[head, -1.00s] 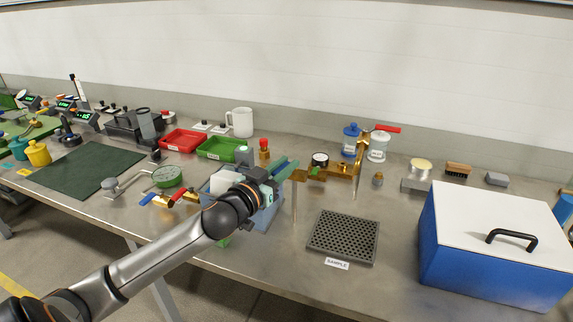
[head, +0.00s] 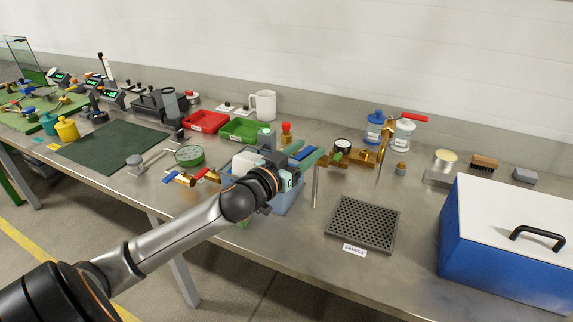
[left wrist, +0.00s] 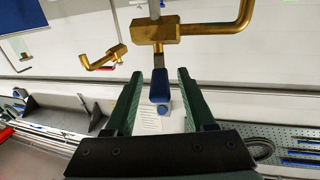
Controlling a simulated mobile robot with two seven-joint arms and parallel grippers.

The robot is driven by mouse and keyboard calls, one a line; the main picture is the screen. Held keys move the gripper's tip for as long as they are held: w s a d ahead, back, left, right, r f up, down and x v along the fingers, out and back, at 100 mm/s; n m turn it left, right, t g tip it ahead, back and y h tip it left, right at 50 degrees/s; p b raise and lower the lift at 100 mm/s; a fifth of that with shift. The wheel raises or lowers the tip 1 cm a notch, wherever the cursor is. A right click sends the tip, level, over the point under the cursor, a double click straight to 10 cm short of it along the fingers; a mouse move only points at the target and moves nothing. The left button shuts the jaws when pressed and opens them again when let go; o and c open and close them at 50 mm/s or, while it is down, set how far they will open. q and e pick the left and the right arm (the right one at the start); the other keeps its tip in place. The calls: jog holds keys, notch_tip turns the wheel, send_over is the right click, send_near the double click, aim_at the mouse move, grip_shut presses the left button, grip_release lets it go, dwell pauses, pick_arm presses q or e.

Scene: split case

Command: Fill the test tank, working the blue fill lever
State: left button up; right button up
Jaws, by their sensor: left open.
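My left gripper (head: 308,155) is open, its green fingers beside the brass pipework. In the left wrist view its two fingers (left wrist: 160,98) stand one on each side of the blue lever (left wrist: 160,88), with a gap on both sides. The lever hangs below a brass valve body (left wrist: 155,32). In the head view the blue lever (head: 303,152) shows partly between the fingers. A pale blue container (head: 290,200), which may be the test tank, stands below and behind my wrist, largely hidden. Its water level cannot be seen. My right gripper is not in view.
A second brass valve (head: 182,179) with blue and red handles lies left of my wrist. A black perforated tray (head: 363,224) marked SAMPLE and a large blue case (head: 500,255) are to the right. Lidded jars (head: 403,132) and a red-handled tap stand behind.

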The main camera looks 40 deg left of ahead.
pick_arm(q)
jog(key=s, duration=1.1)
jog(key=shift+s+b, duration=0.35)
jog(key=shift+b, duration=0.05)
